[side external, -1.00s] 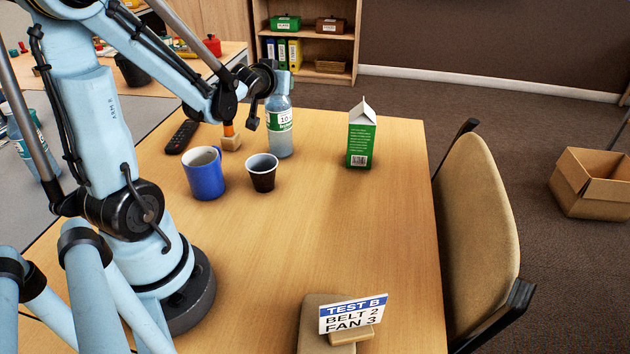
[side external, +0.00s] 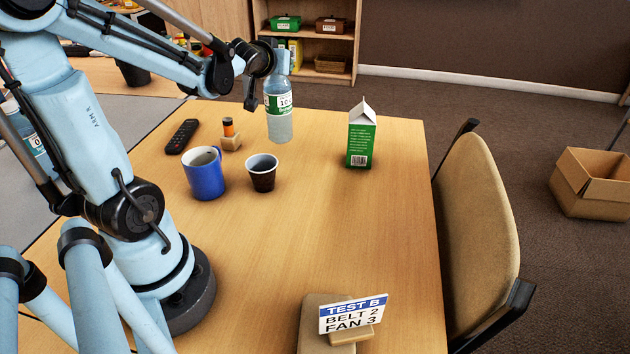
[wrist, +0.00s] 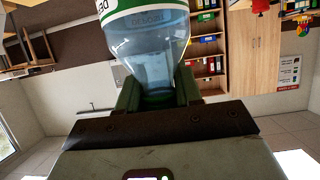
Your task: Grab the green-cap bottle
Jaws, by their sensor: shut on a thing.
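The clear bottle (side external: 279,126), with a white and green label, hangs upright in my gripper (side external: 273,58), its base above the far part of the wooden table (side external: 330,240). My gripper is shut on its upper end, at the neck and cap. In the wrist view the bottle (wrist: 148,50) runs up from between the two fingers (wrist: 158,95). The cap is mostly hidden by the fingers, so I cannot be sure of its colour.
A sign (side external: 352,314) is at the front. A chair (side external: 475,225) is at the right.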

